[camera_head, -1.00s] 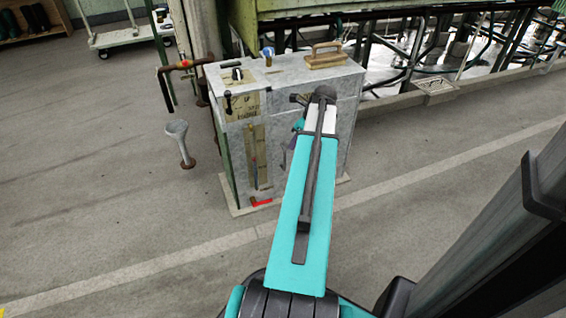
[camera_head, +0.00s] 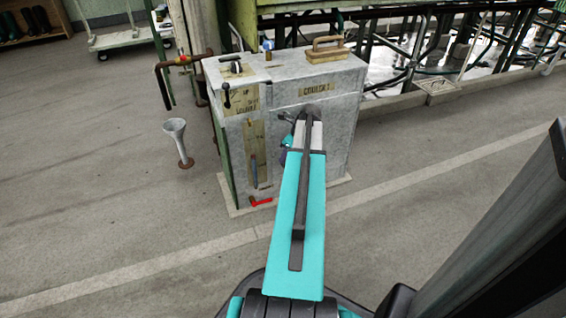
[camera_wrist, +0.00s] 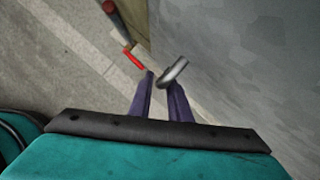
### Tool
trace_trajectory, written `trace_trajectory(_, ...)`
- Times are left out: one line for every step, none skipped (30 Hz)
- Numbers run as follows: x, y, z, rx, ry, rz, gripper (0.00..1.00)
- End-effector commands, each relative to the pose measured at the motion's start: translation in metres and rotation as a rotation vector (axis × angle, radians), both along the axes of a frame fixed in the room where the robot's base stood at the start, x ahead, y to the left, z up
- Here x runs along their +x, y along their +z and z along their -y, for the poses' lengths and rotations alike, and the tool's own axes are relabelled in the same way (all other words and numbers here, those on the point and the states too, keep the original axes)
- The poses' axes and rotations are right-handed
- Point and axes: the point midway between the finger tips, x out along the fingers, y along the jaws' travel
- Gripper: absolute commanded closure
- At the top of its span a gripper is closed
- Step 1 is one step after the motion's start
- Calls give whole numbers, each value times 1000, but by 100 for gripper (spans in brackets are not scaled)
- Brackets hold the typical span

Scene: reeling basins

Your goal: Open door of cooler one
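Cooler one (camera_head: 335,140) is a grey metal cabinet with a label reading "COOLER 1" (camera_head: 317,91) on its front. Its door front looks closed, partly hidden behind my arm. In the wrist view the grey door face (camera_wrist: 255,60) fills the right side. A curved metal handle (camera_wrist: 174,70) stands out from it, just at the tip of my right finger. My gripper (camera_wrist: 161,80) has its two purple fingers apart with a gap between them. The handle does not clearly lie between them. In the head view the gripper is mostly hidden by my forearm.
A red valve handle (camera_head: 260,202) is low on the cabinet's left panel, also in the wrist view (camera_wrist: 133,59). A wooden-handled brush (camera_head: 327,50) lies on top. A grey funnel stand (camera_head: 177,140) is to the left. The floor in front is clear.

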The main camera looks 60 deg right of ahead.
Motion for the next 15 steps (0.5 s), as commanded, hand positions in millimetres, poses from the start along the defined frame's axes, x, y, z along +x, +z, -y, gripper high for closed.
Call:
trace_trajectory(2, -7, 0, 0, 0, 0, 83)
trace_trajectory(3, -8, 1, 0, 0, 0, 83)
trace_trajectory(4, -10, 1, -1, 0, 0, 83)
trace_trajectory(4, -12, 1, -1, 0, 0, 83)
trace_trajectory(5, -13, 1, -1, 0, 0, 83)
trace_trajectory(5, -14, 0, 0, 0, 0, 83)
trace_trajectory(6, -14, 0, 0, 0, 0, 83)
trace_trajectory(6, -14, 0, 0, 0, 0, 83)
trace_trajectory(6, -14, 0, 0, 0, 0, 83)
trace_trajectory(6, -14, 0, 0, 0, 0, 83)
trace_trajectory(6, -14, 0, 0, 0, 0, 83)
trace_trajectory(6, -14, 0, 0, 0, 0, 83)
trace_trajectory(6, -14, 0, 0, 0, 0, 83)
trace_trajectory(6, -14, 0, 0, 0, 0, 83)
trace_trajectory(6, -14, 0, 0, 0, 0, 83)
